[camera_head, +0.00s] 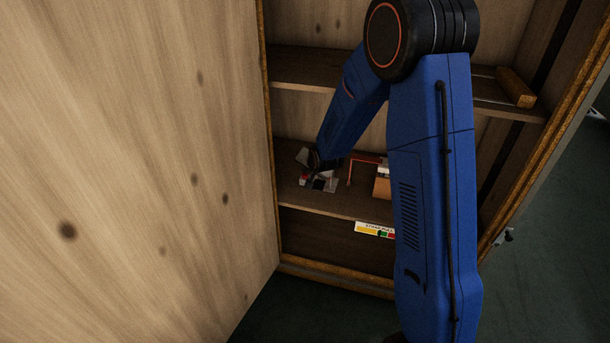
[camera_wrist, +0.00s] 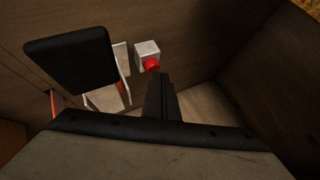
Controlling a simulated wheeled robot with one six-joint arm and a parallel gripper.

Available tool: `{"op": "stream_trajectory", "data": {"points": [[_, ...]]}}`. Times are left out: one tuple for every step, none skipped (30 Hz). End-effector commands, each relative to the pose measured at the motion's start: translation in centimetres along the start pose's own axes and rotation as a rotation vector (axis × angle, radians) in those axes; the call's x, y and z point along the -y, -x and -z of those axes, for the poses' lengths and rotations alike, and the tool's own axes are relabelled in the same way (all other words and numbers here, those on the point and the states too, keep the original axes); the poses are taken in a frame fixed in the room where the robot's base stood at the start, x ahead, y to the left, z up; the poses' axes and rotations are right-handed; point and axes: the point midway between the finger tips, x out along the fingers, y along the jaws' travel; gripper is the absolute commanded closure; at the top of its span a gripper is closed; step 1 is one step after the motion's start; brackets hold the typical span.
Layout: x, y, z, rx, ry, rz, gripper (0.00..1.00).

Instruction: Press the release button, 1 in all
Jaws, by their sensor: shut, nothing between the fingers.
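The release button appears to be the red round button (camera_wrist: 151,65) on a small white box (camera_wrist: 147,49), seen in the wrist view near the top middle. My gripper (camera_wrist: 162,78) is shut and empty; its fingertips show just below and slightly right of the button. I cannot tell whether they touch it. In the head view my gripper (camera_head: 316,161) reaches into the cabinet over the middle shelf (camera_head: 329,203), beside a small cluster of white and grey parts (camera_head: 330,185). The button is not clearly distinguishable there.
A wooden door (camera_head: 130,150) fills the left.

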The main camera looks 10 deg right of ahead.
Motion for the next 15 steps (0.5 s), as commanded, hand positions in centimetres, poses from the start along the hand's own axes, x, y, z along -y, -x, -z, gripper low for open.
{"op": "stream_trajectory", "data": {"points": [[-0.03,-0.04,-0.04,0.0,0.0,0.0,1.0],[-0.05,-0.06,-0.05,0.0,0.0,0.0,1.0],[-0.07,-0.09,-0.07,0.0,0.0,0.0,1.0],[-0.09,-0.11,-0.08,0.0,0.0,0.0,1.0],[-0.1,-0.13,-0.09,0.0,0.0,0.0,1.0],[-0.12,-0.15,-0.11,0.0,0.0,0.0,1.0],[-0.13,-0.18,-0.13,0.0,0.0,0.0,1.0],[-0.14,-0.19,-0.14,0.0,0.0,0.0,1.0],[-0.16,-0.22,-0.16,0.0,0.0,0.0,1.0],[-0.18,-0.24,-0.18,0.0,0.0,0.0,1.0],[-0.19,-0.26,-0.19,0.0,0.0,0.0,1.0],[-0.21,-0.29,-0.21,0.0,0.0,0.0,1.0],[-0.22,-0.31,-0.23,0.0,0.0,0.0,1.0],[-0.24,-0.33,-0.24,0.0,0.0,0.0,1.0],[-0.26,-0.36,-0.26,0.0,0.0,0.0,1.0]]}}
